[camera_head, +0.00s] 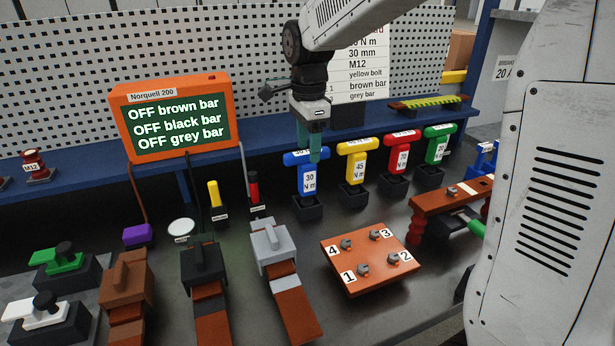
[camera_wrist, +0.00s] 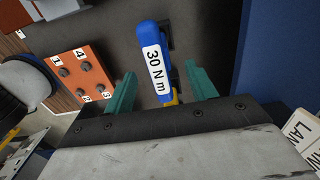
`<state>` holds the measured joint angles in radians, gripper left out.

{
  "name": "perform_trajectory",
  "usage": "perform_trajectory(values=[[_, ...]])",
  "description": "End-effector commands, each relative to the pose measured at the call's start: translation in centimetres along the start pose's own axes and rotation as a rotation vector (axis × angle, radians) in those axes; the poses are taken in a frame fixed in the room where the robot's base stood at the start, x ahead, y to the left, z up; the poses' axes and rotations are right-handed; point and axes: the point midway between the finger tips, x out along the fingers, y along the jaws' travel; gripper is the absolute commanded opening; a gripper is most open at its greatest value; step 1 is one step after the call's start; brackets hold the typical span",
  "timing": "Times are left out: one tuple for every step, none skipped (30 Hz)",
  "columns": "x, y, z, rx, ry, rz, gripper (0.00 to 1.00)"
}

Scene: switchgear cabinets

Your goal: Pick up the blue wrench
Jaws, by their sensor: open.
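The blue wrench (camera_head: 307,172) is a T-shaped tool labelled 30 N m. It stands upright in a dark holder (camera_head: 308,209) on the bench, leftmost in a row of coloured wrenches. My gripper (camera_head: 310,150) points down from above, right at the wrench's top bar, and hides part of it. In the wrist view, the blue wrench (camera_wrist: 153,68) lies between the two green fingers of my gripper (camera_wrist: 160,88), with gaps on both sides. The fingers are open and hold nothing.
A yellow wrench (camera_head: 356,160) stands close to the right, then a red (camera_head: 398,152) and a green one (camera_head: 437,144). A blue shelf (camera_head: 260,132) runs behind. An orange board with numbered bolts (camera_head: 345,275) lies in front. An orange display (camera_head: 176,115) stands at left.

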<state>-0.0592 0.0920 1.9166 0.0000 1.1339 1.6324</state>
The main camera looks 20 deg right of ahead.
Motion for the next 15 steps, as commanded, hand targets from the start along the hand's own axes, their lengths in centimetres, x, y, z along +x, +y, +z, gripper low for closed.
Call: perform_trajectory(values=[[0.6, 0.0, 0.1, -0.001, 0.0, 0.001, 0.56], [1.0, 0.1, 0.1, -0.001, 0.0, 0.002, 0.56], [1.6, 0.1, 0.2, -0.001, 0.0, 0.003, 0.56], [2.1, 0.1, 0.2, -0.001, 0.0, 0.002, 0.56], [2.6, 0.2, 0.3, -0.001, 0.0, 0.002, 0.56], [3.2, 0.2, 0.4, -0.002, 0.0, 0.002, 0.56], [3.6, 0.2, 0.4, -0.001, 0.0, 0.002, 0.56], [4.0, 0.2, 0.4, -0.001, 0.0, 0.003, 0.56], [4.5, 0.2, 0.4, -0.002, 0.0, 0.001, 0.56], [4.7, 0.2, 0.4, -0.002, 0.0, 0.0, 0.56], [4.9, 0.2, 0.4, -0.002, 0.0, 0.0, 0.56], [5.0, 0.2, 0.4, -0.002, 0.0, 0.0, 0.56], [5.1, 0.2, 0.4, -0.002, 0.0, 0.0, 0.56], [5.1, 0.2, 0.4, -0.002, 0.0, -0.001, 0.56], [5.1, 0.2, 0.4, -0.002, 0.0, -0.001, 0.56]])
